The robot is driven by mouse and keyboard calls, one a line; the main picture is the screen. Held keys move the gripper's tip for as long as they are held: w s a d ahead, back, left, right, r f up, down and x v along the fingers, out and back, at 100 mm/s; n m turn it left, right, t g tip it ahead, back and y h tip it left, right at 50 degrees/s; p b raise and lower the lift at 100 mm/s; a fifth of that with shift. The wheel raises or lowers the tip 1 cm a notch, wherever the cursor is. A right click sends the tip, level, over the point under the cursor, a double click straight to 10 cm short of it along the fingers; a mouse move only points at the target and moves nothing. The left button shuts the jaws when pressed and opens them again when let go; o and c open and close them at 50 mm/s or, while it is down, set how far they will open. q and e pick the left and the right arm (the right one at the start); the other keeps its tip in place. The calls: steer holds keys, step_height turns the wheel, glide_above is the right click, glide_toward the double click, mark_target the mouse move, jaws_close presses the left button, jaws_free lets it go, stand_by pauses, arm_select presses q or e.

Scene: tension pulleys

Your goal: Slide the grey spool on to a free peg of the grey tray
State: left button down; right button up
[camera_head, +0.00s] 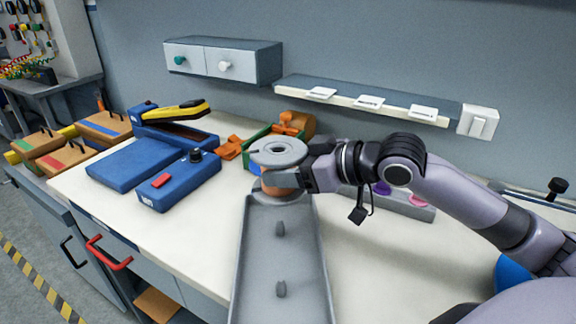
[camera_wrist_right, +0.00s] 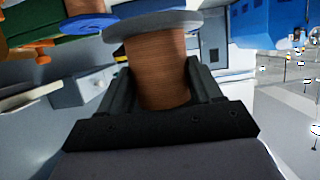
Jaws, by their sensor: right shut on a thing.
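The grey spool (camera_head: 279,152), with grey flanges and a copper-brown winding, is held upright by my right gripper (camera_head: 308,171) at the far end of the grey tray. In the right wrist view the spool (camera_wrist_right: 155,65) sits between both fingers of the gripper (camera_wrist_right: 152,85). The spool hides the tray's far end. I cannot tell whether the spool is around a peg or above one. My left gripper is not in view.
Behind the spool is a green holder (camera_head: 257,136) with orange spools. A grey rack with purple and pink pieces (camera_head: 419,200) lies behind my right arm. Blue boxes (camera_head: 180,181) stand on the left.

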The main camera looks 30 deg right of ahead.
mark_target(288, 195)
steer(key=shift+r, duration=0.15)
steer(key=shift+f, duration=0.2)
stand_by(0.4)
steer(key=shift+f, duration=1.35)
steer(key=shift+r, duration=0.1)
stand_by(0.7)
steer(key=shift+f, duration=1.55)
steer(key=shift+f, duration=0.2)
stand_by(0.6)
